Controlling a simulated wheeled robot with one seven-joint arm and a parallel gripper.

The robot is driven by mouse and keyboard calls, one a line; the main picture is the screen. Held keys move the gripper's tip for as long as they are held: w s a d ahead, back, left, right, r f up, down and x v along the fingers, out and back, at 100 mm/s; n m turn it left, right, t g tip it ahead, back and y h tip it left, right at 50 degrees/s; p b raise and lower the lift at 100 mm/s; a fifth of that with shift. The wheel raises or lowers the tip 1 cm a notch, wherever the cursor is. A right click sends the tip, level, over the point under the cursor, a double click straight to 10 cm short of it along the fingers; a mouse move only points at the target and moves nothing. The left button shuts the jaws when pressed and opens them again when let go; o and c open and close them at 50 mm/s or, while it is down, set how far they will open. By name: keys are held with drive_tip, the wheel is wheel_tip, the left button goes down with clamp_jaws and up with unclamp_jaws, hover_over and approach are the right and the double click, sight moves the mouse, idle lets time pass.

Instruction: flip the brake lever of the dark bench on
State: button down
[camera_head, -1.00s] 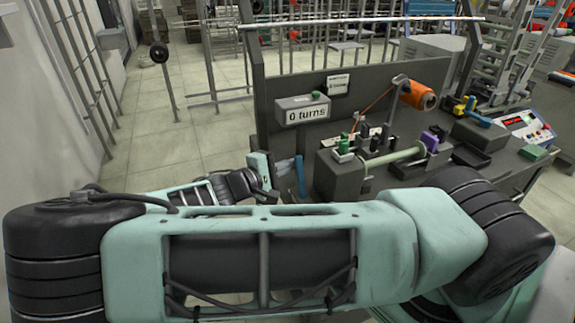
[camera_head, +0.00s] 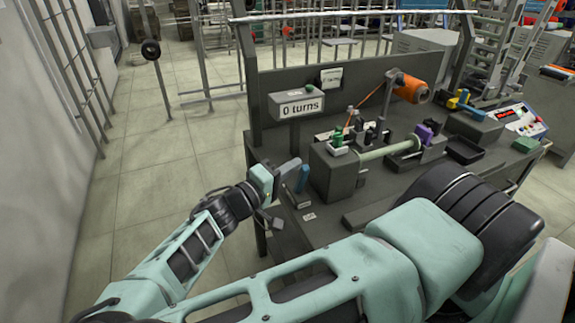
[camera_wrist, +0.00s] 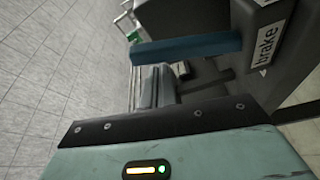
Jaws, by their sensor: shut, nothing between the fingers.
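The dark bench (camera_head: 398,178) stands right of centre in the head view. Its blue brake lever (camera_head: 302,178) rises from a small base at the bench's left end, nearly upright. In the wrist view the lever is a blue bar (camera_wrist: 190,48) beside a dark block with a white "brake" label (camera_wrist: 266,46). My gripper (camera_head: 291,165) is shut and empty, just left of the lever, at about the height of its upper part. In the wrist view the shut fingers (camera_wrist: 154,88) lie close to the lever; whether they touch it I cannot tell.
The bench carries a "0 turns" display (camera_head: 297,104), an orange spool (camera_head: 411,89), a winding block with a pale green rod (camera_head: 385,153) and a control panel (camera_head: 520,120). Open tiled floor (camera_head: 150,165) lies left of the bench.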

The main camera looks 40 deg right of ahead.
drive_tip(key=shift+s+a, duration=0.1)
drive_tip(key=shift+s, duration=0.4)
drive_tip(key=shift+s+f, duration=0.15)
drive_tip(key=w+r+p, duration=0.1)
drive_tip(key=w, duration=0.3)
drive_tip(key=a+b, duration=0.1)
drive_tip(key=a, duration=0.8)
drive_tip(key=shift+s+f, duration=0.2)
drive_tip(key=shift+f, duration=0.1)
